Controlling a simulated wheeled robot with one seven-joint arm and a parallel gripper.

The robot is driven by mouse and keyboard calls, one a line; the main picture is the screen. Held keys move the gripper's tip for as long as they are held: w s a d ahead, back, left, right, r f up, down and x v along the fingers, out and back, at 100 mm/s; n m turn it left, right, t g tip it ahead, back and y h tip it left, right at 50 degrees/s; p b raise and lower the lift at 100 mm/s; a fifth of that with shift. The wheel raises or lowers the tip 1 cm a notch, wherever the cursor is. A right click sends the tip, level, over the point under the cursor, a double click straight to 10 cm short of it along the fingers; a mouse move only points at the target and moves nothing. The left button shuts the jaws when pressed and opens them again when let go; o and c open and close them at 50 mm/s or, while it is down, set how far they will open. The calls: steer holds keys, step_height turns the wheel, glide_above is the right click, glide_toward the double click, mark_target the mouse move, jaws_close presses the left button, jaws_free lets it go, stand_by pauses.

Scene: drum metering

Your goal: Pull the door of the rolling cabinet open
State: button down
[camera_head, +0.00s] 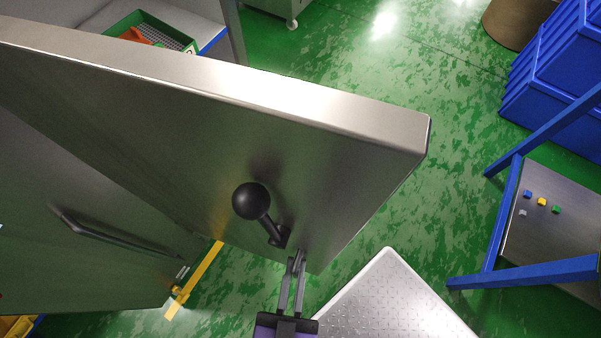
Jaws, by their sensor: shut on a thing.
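The cabinet door (340,165) looks like a large grey metal panel seen steeply from above, with a bright, thick top edge. A black handle (266,222) with a round ball end and an angled stem stands out from its face near the right end. My gripper (297,256) reaches up from the bottom of the picture. Its fingers are close together at the foot of the handle and appear shut on it. The exact contact is small and hard to make out. The inside of the cabinet is hidden.
A second grey panel with a dark bar handle (115,235) lies at lower left, near a yellow strip (195,280). A metal tread plate (385,305) is at bottom centre. A blue-framed table (545,225) and blue crates (560,75) are at right. Green floor between is clear.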

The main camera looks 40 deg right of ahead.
steer(key=shift+s+a, duration=0.3)
steer(key=shift+a, duration=0.5)
steer(key=c, duration=1.8)
jaws_free()
steer(key=b+v, duration=0.2)
steer(key=v, duration=0.5)
steer(key=shift+s+a, duration=0.25)
steer(key=shift+a, duration=0.05)
